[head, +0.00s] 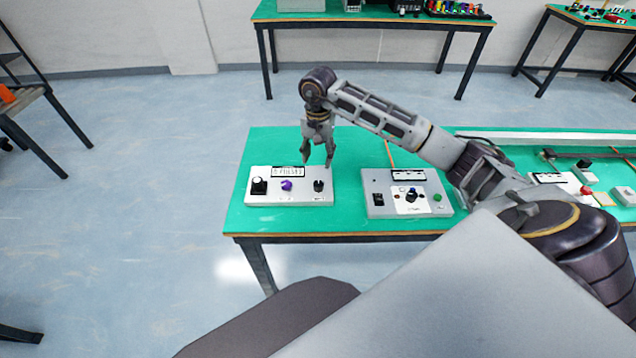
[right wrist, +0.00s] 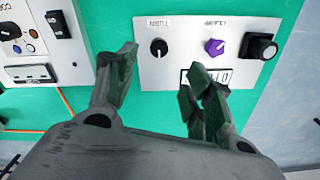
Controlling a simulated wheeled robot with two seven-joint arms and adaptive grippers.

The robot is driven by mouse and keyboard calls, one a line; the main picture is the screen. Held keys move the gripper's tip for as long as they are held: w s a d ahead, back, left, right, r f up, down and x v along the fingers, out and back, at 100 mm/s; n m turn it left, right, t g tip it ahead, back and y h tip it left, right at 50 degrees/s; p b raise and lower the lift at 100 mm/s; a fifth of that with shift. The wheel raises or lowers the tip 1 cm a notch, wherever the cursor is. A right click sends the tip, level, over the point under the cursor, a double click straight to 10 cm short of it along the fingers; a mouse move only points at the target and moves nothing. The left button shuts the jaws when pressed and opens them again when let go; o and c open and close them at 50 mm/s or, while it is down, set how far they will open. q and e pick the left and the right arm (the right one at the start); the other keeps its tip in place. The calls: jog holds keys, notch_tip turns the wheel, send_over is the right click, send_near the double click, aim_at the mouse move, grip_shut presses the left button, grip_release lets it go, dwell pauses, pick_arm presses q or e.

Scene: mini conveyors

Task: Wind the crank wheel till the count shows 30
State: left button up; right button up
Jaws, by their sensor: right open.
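A pale control box (head: 270,199) lies on the green table. Its counter display (head: 288,171) looks like "0 PULSES", though the print is small. The box carries a large black knob on a square base (head: 259,186), a purple knob (head: 286,185) and a small black knob (head: 319,186). I cannot tell which is the crank wheel. My right gripper (head: 323,170) is open and empty, above the box's right end near the small black knob. In the right wrist view, its spread fingers (right wrist: 160,82) partly cover the display (right wrist: 212,77); all knobs show clear of them. My left gripper is out of view.
A second grey box (head: 380,208) with a switch, a knob and a green button stands to the right. Further right is a conveyor (head: 560,138) with small parts. My right arm spans above this side. The table's left edge is free.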

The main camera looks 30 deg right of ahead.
aim_at(318, 184)
notch_tip(318, 184, down, 11)
jog(key=shift+f, duration=0.15)
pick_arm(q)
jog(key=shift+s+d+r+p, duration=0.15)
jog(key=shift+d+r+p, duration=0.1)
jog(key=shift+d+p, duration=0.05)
pick_arm(e)
jog(key=shift+f, duration=0.65)
jog(key=c, duration=0.8)
jog(key=shift+c, duration=1.1)
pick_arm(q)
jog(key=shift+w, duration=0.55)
